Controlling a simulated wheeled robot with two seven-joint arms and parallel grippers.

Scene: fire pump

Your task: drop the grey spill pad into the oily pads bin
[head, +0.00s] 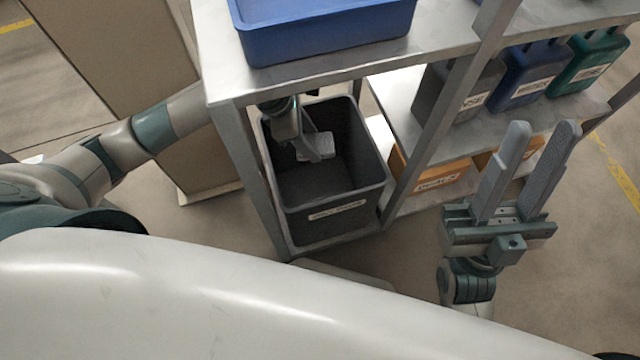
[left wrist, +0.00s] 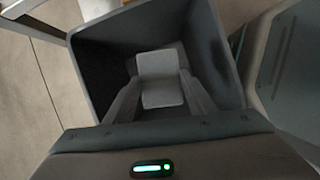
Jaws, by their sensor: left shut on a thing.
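The grey spill pad (head: 321,144) is a pale grey square in my left gripper (head: 310,151). In the left wrist view the pad (left wrist: 161,80) sits between the two fingers, which are shut on it. The dark grey bin (head: 335,209), with a label too small to read, stands under the shelf. My left gripper and the pad are inside the bin's opening, and in the left wrist view the bin's walls (left wrist: 98,70) surround them. The gap from pad to bin floor is unclear. My right gripper (head: 542,130) is open and empty, right of the bin.
A metal shelf (head: 340,72) with a blue tray (head: 325,30) on top overhangs the bin, with posts on both sides. Grey, blue (head: 522,78) and green containers stand on the right shelf. Orange bins (head: 432,180) are below. A tan panel (head: 115,50) stands at the left.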

